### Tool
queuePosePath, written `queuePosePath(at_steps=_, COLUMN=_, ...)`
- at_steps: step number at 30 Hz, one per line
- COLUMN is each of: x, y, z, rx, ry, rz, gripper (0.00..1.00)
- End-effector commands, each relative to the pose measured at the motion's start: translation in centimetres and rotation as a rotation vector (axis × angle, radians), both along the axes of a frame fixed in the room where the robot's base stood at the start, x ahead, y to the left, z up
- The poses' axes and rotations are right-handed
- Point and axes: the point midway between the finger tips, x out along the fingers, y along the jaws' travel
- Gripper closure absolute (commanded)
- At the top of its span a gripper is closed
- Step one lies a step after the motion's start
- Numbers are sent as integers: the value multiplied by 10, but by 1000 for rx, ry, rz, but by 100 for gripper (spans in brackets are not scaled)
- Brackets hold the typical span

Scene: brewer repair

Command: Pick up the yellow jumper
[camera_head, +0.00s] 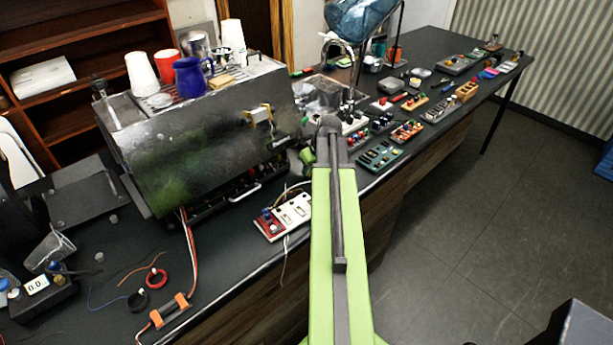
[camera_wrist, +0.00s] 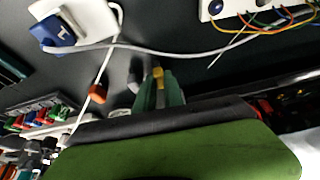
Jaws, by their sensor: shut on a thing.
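My gripper (camera_wrist: 158,84) shows in the wrist view as dark green fingers beyond a dark bar and a bright green body. It is shut on a small yellow piece, which looks like the yellow jumper (camera_wrist: 157,73), at the fingertips. Most of the jumper is hidden by the fingers. In the head view my light green arm reaches over the bench edge, just right of the brewer (camera_head: 205,150). The arm hides the jumper and most of the gripper there.
A white and red board (camera_head: 288,215) with wires lies left of my arm. Several small boards, including a teal one (camera_head: 380,155), crowd the bench to the right. Cups, including a blue mug (camera_head: 191,77), stand on the brewer.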

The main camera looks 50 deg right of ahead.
Motion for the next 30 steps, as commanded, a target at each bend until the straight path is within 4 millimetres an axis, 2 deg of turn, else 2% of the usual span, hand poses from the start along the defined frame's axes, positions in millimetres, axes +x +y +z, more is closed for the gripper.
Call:
queuePosePath(at_steps=7, x=0, y=0, z=1, rx=0, ry=0, rz=0, gripper=100)
queuePosePath(at_steps=11, x=0, y=0, z=8, rx=0, ry=0, rz=0, gripper=100)
queuePosePath(at_steps=19, x=0, y=0, z=50, rx=0, ry=0, rz=0, gripper=100)
queuePosePath(at_steps=30, x=-66, y=-56, z=98, rx=1, ry=0, rz=-4, gripper=100)
